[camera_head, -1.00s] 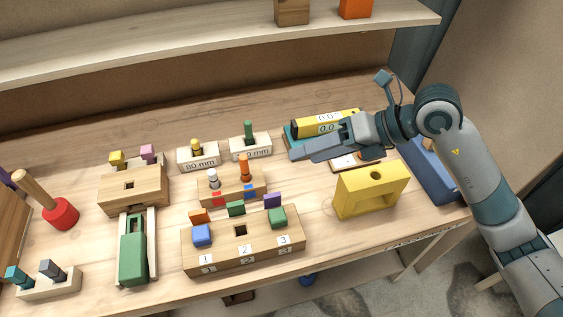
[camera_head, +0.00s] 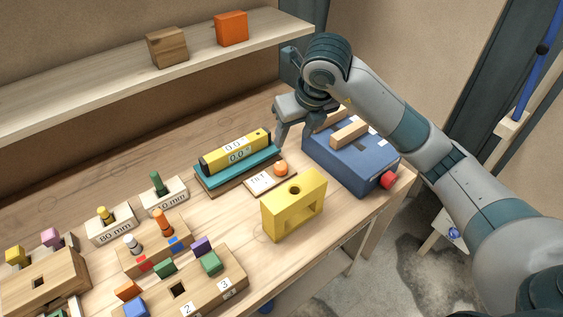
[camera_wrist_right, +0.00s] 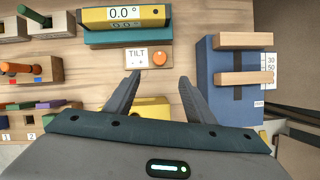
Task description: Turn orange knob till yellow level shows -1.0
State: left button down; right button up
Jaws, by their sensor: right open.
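The yellow level (camera_head: 222,160) lies on a teal base (camera_head: 212,179) and its display reads 0.0. It also shows at the top of the right wrist view (camera_wrist_right: 95,18). The orange knob (camera_head: 281,169) sits on the small white TILT plate (camera_head: 262,183) in front of the level. In the right wrist view the knob (camera_wrist_right: 160,59) lies just beyond and between the two fingertips. My right gripper (camera_head: 294,138) is open and empty, above and behind the knob, apart from it. Its spread fingers show in the right wrist view (camera_wrist_right: 159,80). My left gripper is not in view.
A yellow block with a hole (camera_head: 282,213) stands in front of the knob. A blue box (camera_head: 345,165) with wooden bars and a red knob (camera_head: 389,181) is at the right. Wooden peg blocks (camera_head: 150,250) stand at the left. A shelf (camera_head: 120,77) runs along the back.

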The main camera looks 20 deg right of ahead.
aim_at(281, 165)
jog(key=p+x, duration=0.4)
jog(key=x, duration=1.3)
jog(key=shift+f, duration=0.1)
jog(key=c, duration=1.1)
jog(key=shift+o, duration=0.2)
